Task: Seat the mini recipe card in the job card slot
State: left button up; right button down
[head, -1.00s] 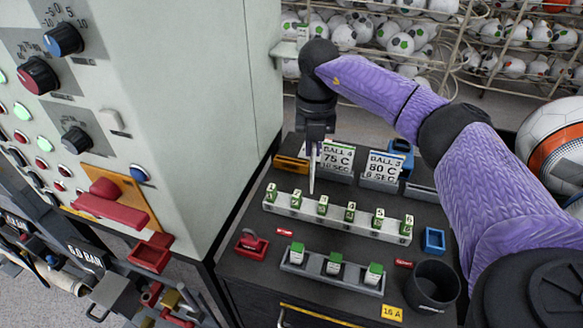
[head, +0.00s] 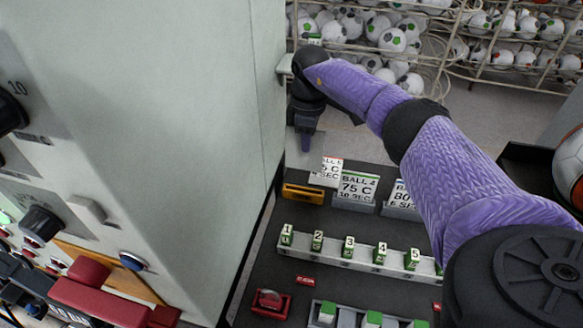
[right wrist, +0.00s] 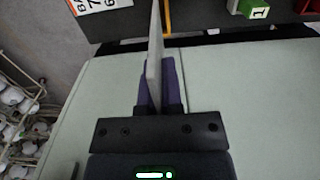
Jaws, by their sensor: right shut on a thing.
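My right gripper (head: 305,146) points down beside the pale machine and is shut on a thin card (head: 328,168). In the right wrist view the card (right wrist: 155,50) is a thin pale plate, nearly edge-on, between the purple fingers. It is in front of or above the tabletop, near other standing cards; I cannot tell whether it touches anything. I cannot identify the job card slot. My left gripper is not in view.
A card reading 75 C (head: 357,187) and another card (head: 400,194) stand in holders close by on the dark table. An orange block (head: 303,194) lies below the held card. A numbered rail (head: 340,256) is nearer. The machine's wall (head: 190,110) stands on the left.

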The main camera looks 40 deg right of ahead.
aim_at(306, 169)
notch_tip(306, 169, down, 10)
jog(key=b, duration=0.2)
jog(key=shift+s+r+b, duration=0.15)
jog(key=shift+b, duration=0.15)
jog(key=shift+r, duration=0.2)
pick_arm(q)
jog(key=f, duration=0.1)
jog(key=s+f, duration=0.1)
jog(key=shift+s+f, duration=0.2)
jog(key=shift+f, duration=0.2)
pick_arm(e)
jog(key=shift+f, duration=0.1)
jog(key=c, duration=1.2)
grip_release()
jog(key=o, duration=0.4)
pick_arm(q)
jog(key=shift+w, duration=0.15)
